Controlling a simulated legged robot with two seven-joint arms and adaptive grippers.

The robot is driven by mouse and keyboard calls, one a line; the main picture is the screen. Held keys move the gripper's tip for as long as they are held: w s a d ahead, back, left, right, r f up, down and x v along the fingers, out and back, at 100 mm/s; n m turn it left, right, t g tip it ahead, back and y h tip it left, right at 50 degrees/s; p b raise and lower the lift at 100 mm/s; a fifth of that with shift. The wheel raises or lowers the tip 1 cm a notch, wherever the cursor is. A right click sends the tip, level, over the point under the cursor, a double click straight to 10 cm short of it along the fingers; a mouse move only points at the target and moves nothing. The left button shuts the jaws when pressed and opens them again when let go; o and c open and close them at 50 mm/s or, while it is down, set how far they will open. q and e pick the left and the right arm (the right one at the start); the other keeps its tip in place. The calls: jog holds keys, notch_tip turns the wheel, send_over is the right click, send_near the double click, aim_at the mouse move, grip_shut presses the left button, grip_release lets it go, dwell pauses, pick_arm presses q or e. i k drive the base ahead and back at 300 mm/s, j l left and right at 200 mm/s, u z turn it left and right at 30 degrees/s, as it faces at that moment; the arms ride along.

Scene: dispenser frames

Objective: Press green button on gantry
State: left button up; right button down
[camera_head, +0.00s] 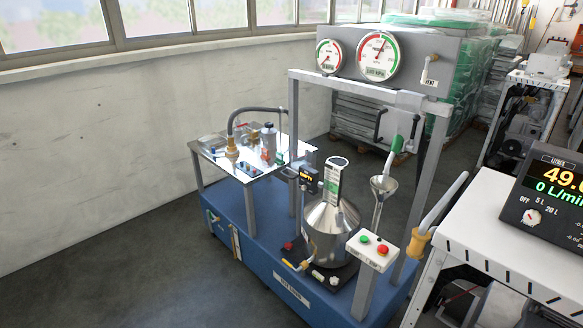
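The green button (364,239) sits on a small white control box (372,249) on a post at the front right of the gantry. A red button (383,250) is beside it, to its right and slightly nearer. The grey gantry frame (248,208) rises from a blue base (270,277); its top crossbar runs below two round gauges. Nothing covers the green button. Neither of my grippers shows in the head view.
Open floor (130,275) lies at the left.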

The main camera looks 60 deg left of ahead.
aim_at(363, 239)
jog(key=u, duration=1.55)
